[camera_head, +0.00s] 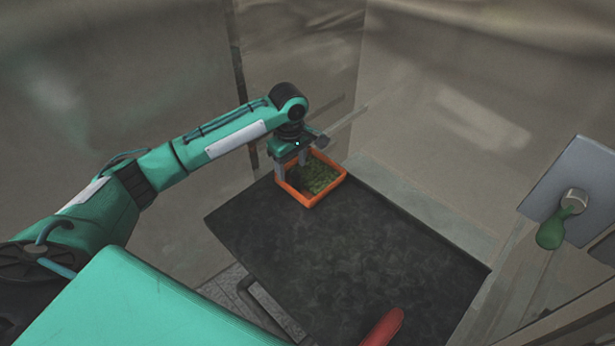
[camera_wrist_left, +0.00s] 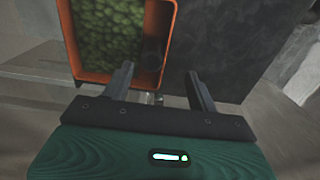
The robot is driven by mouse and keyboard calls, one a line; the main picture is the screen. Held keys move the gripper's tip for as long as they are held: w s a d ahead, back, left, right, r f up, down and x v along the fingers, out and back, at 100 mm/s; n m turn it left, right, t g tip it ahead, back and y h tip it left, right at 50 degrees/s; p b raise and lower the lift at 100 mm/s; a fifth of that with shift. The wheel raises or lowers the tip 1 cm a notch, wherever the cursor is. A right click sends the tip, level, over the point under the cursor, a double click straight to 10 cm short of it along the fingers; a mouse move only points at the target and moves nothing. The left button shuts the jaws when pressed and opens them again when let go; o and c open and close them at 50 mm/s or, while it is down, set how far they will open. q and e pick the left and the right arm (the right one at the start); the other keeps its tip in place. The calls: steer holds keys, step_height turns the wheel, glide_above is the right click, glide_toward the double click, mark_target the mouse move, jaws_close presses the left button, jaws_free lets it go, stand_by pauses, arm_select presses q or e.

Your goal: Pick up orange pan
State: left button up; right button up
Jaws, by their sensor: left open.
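The orange pan (camera_head: 311,196) is a square, open tray with green lumpy contents, at the far left corner of the dark table. It also shows in the left wrist view (camera_wrist_left: 168,28), upper left, with its near wall by the fingers. My left gripper (camera_head: 292,170) is over the pan's left side, pointing down. In the left wrist view its fingers (camera_wrist_left: 160,78) are apart, with nothing held between them. One finger overlaps the pan's corner and the other is to its right; whether either touches the pan I cannot tell. My right gripper is not in view.
The dark table top (camera_head: 350,245) is bare across its middle. A red rounded object (camera_head: 384,328) is at its front edge. Metal walls stand close behind the table.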

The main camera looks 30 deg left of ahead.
mark_target(293, 175)
arm_select(q)
step_height(293, 175, down, 3)
steer(key=shift+d+f+p, duration=0.1)
steer(key=shift+f+p, duration=0.1)
steer(key=shift+p, duration=0.2)
steer(key=f, duration=0.1)
steer(key=f+p, duration=0.1)
steer(key=f, duration=0.1)
steer(key=f+p, duration=0.1)
steer(key=shift+w+d+f, duration=0.2)
steer(key=shift+w+d, duration=0.05)
steer(key=shift+d, duration=0.15)
steer(key=shift+f, duration=0.25)
steer(key=c, duration=1.1)
steer(key=shift+r, duration=0.2)
